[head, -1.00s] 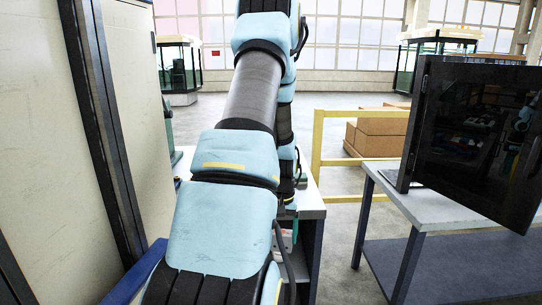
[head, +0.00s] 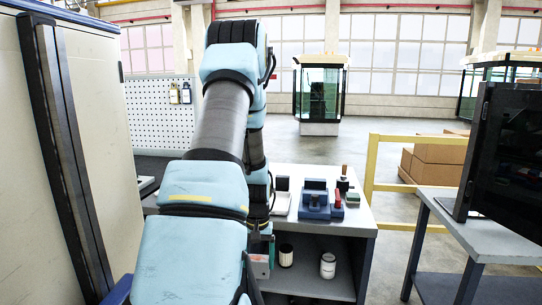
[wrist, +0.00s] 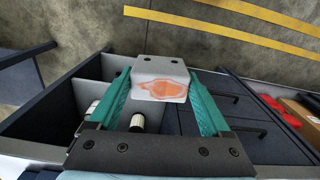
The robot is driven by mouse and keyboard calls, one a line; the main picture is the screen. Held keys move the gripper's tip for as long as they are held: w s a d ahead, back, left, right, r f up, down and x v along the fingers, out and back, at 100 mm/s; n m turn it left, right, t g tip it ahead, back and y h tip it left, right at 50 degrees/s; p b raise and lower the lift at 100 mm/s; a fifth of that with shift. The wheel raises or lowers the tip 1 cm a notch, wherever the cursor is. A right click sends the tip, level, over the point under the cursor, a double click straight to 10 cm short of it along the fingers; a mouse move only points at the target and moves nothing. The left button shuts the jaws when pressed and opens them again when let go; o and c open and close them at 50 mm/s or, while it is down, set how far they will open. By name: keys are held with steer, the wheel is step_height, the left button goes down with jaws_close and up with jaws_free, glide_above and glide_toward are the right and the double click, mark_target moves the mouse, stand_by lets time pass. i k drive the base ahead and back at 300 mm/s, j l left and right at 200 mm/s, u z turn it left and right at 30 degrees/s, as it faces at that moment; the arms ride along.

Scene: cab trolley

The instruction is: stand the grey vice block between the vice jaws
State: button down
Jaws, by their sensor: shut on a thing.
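The vice block (wrist: 160,75) is pale grey, with two holes on one end and an orange mark on its face. My gripper (wrist: 160,90) is shut on it, a teal finger on each side in the wrist view. In the head view the block (head: 261,267) hangs low in front of the trolley, below the level of its top. The blue vice (head: 314,203) stands on the trolley top, beyond my gripper and to its right. The gap between its jaws is too small to make out.
The trolley (head: 352,226) has an open shelf with a white can (head: 328,265) and a dark, white-topped cylinder (head: 286,255). Small items stand around the vice. A tall pale cabinet (head: 90,130) is close on the left. A bench (head: 490,235) with a dark screen is at right.

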mark_target(314, 198)
steer(key=i+l+u, duration=0.1)
steer(key=l+u, duration=0.3)
steer(key=i+l+u, duration=0.1)
steer(key=l+u, duration=0.2)
steer(key=u, duration=0.15)
steer(key=l+u, duration=0.4)
